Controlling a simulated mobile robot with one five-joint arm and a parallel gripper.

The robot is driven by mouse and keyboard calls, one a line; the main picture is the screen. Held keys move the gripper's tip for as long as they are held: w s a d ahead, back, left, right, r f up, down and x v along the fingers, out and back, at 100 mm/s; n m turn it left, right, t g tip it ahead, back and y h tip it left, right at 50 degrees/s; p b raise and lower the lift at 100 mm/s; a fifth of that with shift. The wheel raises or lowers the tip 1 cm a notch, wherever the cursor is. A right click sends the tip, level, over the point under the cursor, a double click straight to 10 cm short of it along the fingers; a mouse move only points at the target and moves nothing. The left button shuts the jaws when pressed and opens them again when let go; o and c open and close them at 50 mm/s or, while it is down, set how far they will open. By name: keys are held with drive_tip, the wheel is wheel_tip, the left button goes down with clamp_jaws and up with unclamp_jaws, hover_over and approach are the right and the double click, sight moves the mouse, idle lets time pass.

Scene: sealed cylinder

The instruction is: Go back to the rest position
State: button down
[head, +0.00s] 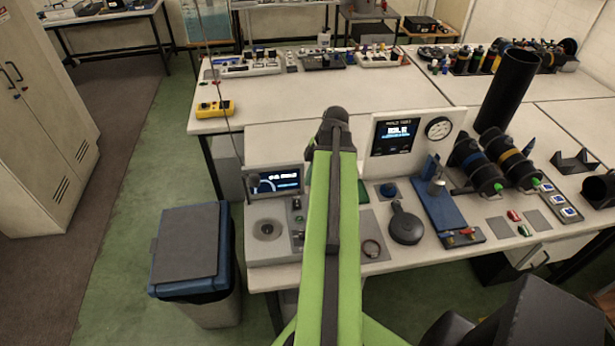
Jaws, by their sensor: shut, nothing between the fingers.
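My green arm (335,230) rises from the bottom edge to a dark joint over the near workbench (285,145). My gripper does not show; the arm may hide it. Two dark cylinders lie on the right of the bench, one with a blue band (476,163) and one with a yellow band (511,160). They are apart from the visible part of my arm. A white panel (378,146) with a lit screen and a round gauge stands just right of the arm.
A blue stand (446,208), a dark round object with a handle (406,228) and a tall black tube (508,90) occupy the bench. A lidded bin (190,245) stands at its left end. A cabinet (40,120) is far left.

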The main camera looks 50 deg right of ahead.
drive_tip(key=w+a+f+n+g+b, duration=0.1)
drive_tip(key=w+a+n, duration=0.2)
drive_tip(key=w+a, duration=0.7)
drive_tip(key=w+a+f+n+g+b, duration=0.15)
drive_tip(key=w+a, duration=0.45)
drive_tip(key=a, duration=0.8)
drive_tip(key=a+f+m+h+b, duration=0.1)
drive_tip(key=a+f+m+h, duration=0.1)
drive_tip(key=a+m, duration=1.2)
drive_tip(key=a, duration=0.5)
drive_tip(key=shift+w+a+f, duration=0.15)
drive_tip(key=shift+a+f, duration=0.1)
drive_tip(key=shift+a, duration=0.15)
